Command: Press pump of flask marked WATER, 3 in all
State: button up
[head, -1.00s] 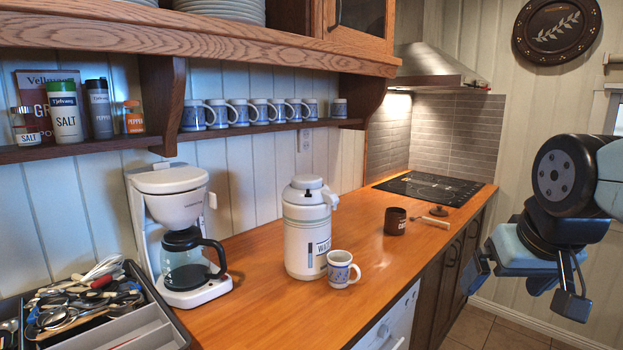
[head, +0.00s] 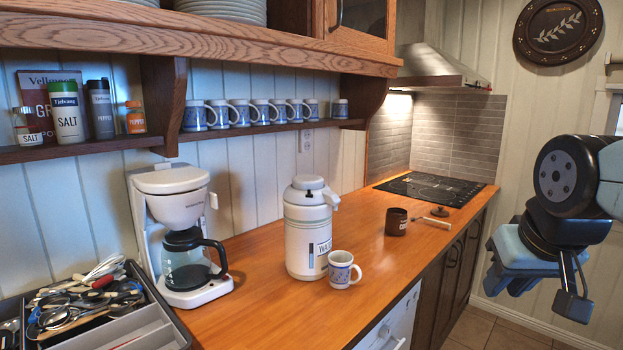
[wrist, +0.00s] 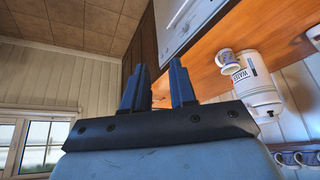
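The white pump flask (head: 305,240) stands upright on the wooden counter, with its pump top (head: 309,183) uppermost and its spout pointing right. In the wrist view the flask (wrist: 258,88) and the mug (wrist: 228,60) appear upside down at the right. My gripper (wrist: 160,85) shows two dark fingers with a gap between them and nothing in it. In the head view my gripper (head: 510,280) hangs at the right, off the counter and well apart from the flask.
A coffee maker (head: 178,235) and a utensil tray (head: 165,330) stand left of the flask. A shelf of mugs (head: 262,125) overhangs the back. The counter's front middle (head: 270,320) is clear.

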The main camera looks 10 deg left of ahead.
grip_shut()
dwell(0.8)
